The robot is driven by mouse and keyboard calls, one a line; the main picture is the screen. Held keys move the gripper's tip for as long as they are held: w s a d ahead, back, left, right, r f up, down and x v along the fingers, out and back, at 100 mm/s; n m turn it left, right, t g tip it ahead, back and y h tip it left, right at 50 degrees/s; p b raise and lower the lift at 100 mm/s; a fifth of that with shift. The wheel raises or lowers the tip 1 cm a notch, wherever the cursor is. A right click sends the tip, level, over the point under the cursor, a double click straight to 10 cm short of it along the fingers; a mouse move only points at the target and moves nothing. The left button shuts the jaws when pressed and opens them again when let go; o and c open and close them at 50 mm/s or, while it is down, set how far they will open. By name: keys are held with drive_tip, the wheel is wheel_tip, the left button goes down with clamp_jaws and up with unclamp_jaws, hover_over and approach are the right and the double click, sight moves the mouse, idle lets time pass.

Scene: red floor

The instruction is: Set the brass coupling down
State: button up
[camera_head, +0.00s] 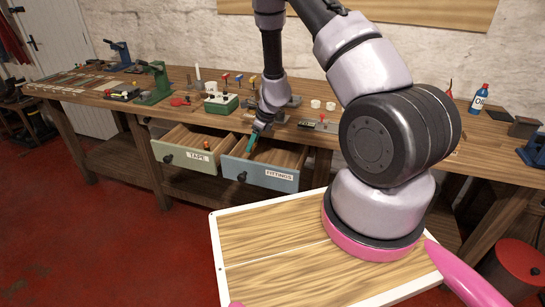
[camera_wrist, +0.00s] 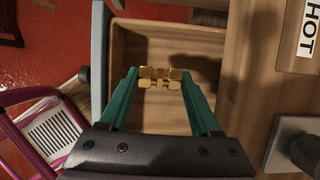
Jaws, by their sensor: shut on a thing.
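The brass coupling (camera_wrist: 160,77) is gripped between the teal fingertips of my gripper (camera_wrist: 160,79) in the wrist view. In the head view my gripper (camera_head: 253,141) points down at the open blue-grey drawer labelled FITTINGS (camera_head: 258,175), and the coupling is too small to make out there. In the wrist view the coupling is over the wooden inside of this drawer (camera_wrist: 150,119), seen from above. The visible part of the drawer floor is bare. I cannot tell how high the coupling is above it.
A green drawer labelled TAPE (camera_head: 187,158) is open to the left, with a small item inside. The workbench (camera_head: 165,80) above carries a green box (camera_head: 221,103), white cups and several tools. The red floor (camera_head: 110,240) in front is clear at the left.

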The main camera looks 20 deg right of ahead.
wheel_tip(320, 180, down, 8)
drive_tip(key=shift+r, duration=0.1)
idle(0.4)
drive_tip(key=o, duration=1.4)
drive_tip(key=shift+f, duration=0.2)
drive_tip(key=shift+r, duration=0.15)
drive_tip(key=v, duration=1.2)
drive_tip(key=shift+r, duration=0.15)
